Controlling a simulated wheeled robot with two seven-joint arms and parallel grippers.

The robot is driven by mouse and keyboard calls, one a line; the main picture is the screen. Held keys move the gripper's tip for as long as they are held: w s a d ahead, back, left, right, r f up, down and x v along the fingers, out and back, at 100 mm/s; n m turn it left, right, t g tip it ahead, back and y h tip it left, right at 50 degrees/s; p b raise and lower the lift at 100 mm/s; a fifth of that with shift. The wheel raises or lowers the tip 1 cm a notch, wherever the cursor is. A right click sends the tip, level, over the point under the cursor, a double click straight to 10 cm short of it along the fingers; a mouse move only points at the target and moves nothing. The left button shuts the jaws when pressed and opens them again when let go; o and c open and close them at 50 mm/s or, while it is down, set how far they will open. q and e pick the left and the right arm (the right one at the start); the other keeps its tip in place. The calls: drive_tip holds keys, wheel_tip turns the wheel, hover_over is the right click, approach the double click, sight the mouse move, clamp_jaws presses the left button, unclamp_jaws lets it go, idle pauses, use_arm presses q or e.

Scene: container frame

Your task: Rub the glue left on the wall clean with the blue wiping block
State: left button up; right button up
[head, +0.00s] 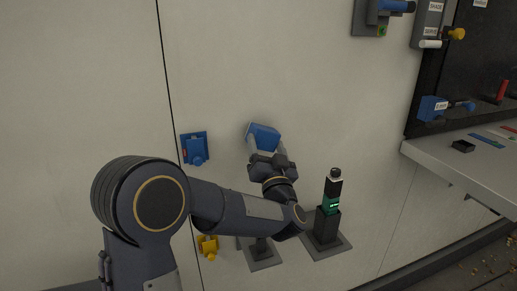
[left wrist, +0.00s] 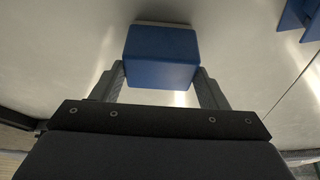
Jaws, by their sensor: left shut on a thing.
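The blue wiping block (head: 264,137) is at the pale wall (head: 290,70), in the middle of the head view. My left gripper (head: 265,152) is shut on it. In the left wrist view the blue block (left wrist: 162,55) sits between the two fingers of my left gripper (left wrist: 162,88), with a thin pale layer along its far edge. That edge is close to the wall; I cannot tell whether it touches. No glue shows clearly on the wall; the block and gripper cover part of it. My right gripper is not in view.
A blue wall fixture (head: 194,148) is left of the block, with a yellow fixture (head: 207,246) lower down. A dark post with a green band (head: 331,204) stands on a plate at lower right. A grey shelf (head: 465,150) juts out at right. The wall above the block is clear.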

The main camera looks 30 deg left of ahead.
use_arm(q)
drive_tip(key=shift+w+d, duration=0.3)
drive_tip(key=shift+w, duration=0.1)
drive_tip(key=shift+a, duration=0.1)
drive_tip(key=shift+s+a+b, duration=0.6)
drive_tip(key=shift+s+a, duration=0.8)
drive_tip(key=shift+s, duration=0.1)
drive_tip(key=shift+s+d, duration=0.95)
drive_tip(key=shift+d, duration=0.2)
drive_tip(key=shift+s+d, duration=0.95)
drive_tip(key=shift+d, duration=0.2)
